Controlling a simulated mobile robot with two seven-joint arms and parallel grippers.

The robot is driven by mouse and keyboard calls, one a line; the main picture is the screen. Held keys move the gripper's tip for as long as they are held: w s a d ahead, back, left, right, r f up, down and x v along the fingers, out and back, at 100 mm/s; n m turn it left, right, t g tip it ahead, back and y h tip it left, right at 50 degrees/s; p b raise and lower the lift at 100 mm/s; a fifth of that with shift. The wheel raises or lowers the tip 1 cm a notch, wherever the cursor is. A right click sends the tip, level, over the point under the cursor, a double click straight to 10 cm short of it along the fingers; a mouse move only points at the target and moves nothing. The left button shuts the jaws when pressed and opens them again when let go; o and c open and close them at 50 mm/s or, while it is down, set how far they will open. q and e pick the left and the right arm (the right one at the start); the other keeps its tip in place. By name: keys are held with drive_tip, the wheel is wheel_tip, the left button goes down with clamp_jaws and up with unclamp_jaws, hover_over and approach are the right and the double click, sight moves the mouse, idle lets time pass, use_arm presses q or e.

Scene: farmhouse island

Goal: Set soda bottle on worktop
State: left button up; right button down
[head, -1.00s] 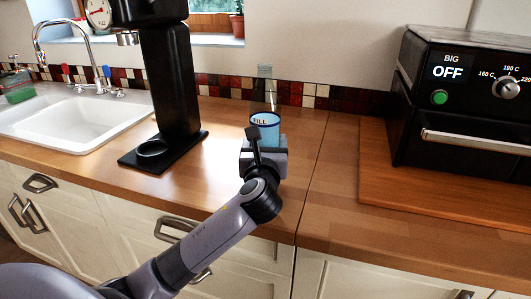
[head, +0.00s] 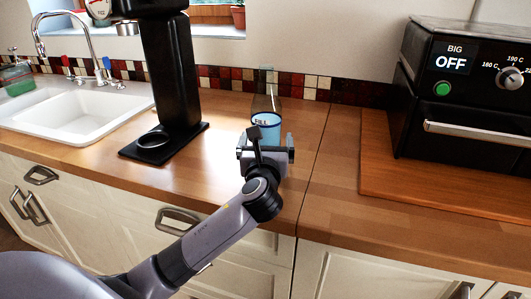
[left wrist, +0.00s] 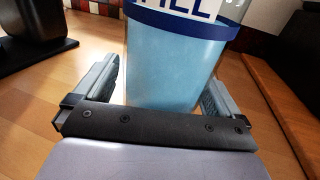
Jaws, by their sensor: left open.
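The soda bottle (head: 266,122) is clear with blue liquid low in it and a blue-edged label. It stands upright on the wooden worktop (head: 225,165). My left gripper (head: 266,152) is open at the near side of the bottle. In the left wrist view the bottle (left wrist: 172,65) stands between the two spread fingers (left wrist: 160,88), with a gap at each side. The bottle's lower part is partly hidden by the gripper in the head view. My right gripper is in neither view.
A black stand-like machine (head: 170,85) stands on the worktop to the left, near the white sink (head: 75,125). A black oven (head: 465,90) sits on a wooden board (head: 400,185) to the right. The tiled wall is behind the bottle.

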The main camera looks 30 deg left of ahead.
use_arm(q)
drive_tip(key=v, duration=1.2)
